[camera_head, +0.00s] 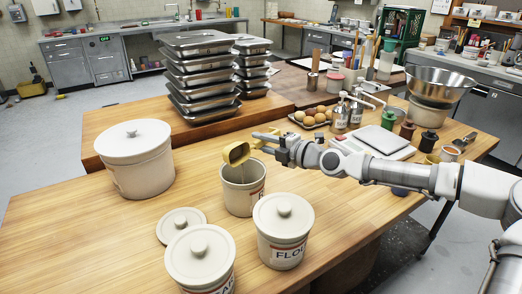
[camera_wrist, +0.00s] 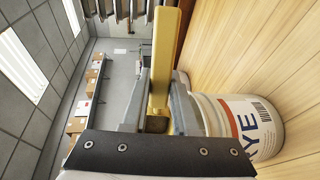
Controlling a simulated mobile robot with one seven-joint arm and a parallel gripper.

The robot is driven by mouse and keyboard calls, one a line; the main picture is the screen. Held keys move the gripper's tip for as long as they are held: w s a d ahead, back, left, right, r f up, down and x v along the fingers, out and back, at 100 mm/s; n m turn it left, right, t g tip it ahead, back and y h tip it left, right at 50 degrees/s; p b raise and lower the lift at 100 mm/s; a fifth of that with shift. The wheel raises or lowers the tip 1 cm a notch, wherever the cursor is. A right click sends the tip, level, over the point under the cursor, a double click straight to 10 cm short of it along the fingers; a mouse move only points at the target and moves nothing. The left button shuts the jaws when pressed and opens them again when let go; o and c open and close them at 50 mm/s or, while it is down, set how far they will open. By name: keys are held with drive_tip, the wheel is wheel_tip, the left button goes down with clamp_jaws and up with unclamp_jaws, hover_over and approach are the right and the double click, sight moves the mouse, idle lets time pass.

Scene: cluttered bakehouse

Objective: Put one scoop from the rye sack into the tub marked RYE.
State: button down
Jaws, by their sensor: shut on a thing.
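My gripper (camera_head: 273,141) is shut on a yellow scoop (camera_head: 237,153) and holds it above an open white tub (camera_head: 243,198). The scoop's bowl is tilted over the tub's mouth; I cannot clearly tell what is in it or whether anything is falling. In the wrist view the scoop (camera_wrist: 165,60) runs up between the fingers, and the tub (camera_wrist: 238,125) beside them reads RYE. A loose white lid (camera_head: 181,226) lies flat on the table left of the tub. The rye sack is not in view.
A lidded FLOUR tub (camera_head: 284,232) and another lidded tub (camera_head: 199,262) stand close in front. A large lidded tub (camera_head: 136,160) stands left. Stacked metal trays (camera_head: 200,75), eggs (camera_head: 312,117), bottles and a scale (camera_head: 372,146) stand behind. The left front tabletop is clear.

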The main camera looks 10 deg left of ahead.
drive_tip(key=shift+d+f+t+y+b, duration=0.1)
drive_tip(key=shift+f+t+y+b, duration=0.3)
drive_tip(key=shift+b, duration=1.35)
drive_tip(key=shift+s+r+b, duration=0.1)
drive_tip(key=shift+r+b, duration=0.15)
drive_tip(key=shift+b, duration=0.05)
drive_tip(key=shift+s+r, duration=0.1)
